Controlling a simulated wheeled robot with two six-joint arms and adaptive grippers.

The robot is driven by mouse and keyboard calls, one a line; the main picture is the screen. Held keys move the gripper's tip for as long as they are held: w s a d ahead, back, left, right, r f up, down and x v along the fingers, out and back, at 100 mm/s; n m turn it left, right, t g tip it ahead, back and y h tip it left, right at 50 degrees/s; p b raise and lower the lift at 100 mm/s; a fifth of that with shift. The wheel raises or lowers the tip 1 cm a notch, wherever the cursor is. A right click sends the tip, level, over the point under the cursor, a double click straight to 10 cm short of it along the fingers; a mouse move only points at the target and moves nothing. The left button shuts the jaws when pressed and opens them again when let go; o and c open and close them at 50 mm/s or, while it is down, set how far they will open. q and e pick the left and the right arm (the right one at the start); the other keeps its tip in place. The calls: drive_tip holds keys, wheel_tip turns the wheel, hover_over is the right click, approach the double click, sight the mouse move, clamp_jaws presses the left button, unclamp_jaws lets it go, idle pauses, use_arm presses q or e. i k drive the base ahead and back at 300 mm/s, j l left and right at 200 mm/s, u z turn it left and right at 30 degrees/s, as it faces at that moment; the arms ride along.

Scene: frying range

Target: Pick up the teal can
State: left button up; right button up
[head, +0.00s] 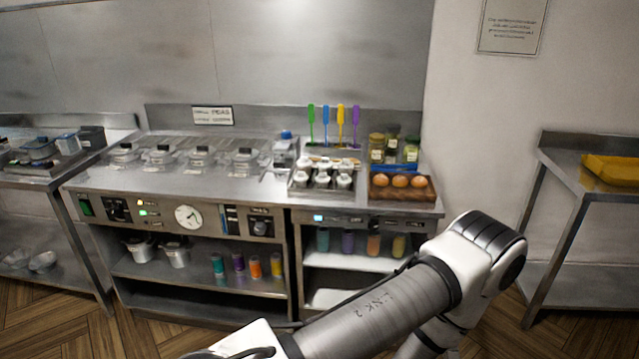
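A teal can (218,266) stands upright on the open lower shelf under the counter, at the left end of a row with a purple can (238,262), an orange can (255,267) and a yellow can (276,265). A second teal or blue-green can (322,240) stands in the right-hand shelf bay, left of a purple can (347,242), an orange can (373,244) and a yellow-green can (398,246). One of my arms crosses the lower right foreground, hiding part of the right bay. Neither gripper shows.
Two metal pots (176,254) stand left of the lower cans. The counter (180,188) above holds lidded fryers, a tray of white-topped jars (322,175), eggs in a wooden crate (396,195) and coloured utensils. A side table (565,178) stands at right.

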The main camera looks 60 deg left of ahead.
sight(322, 234)
drive_tip(key=u, duration=1.65)
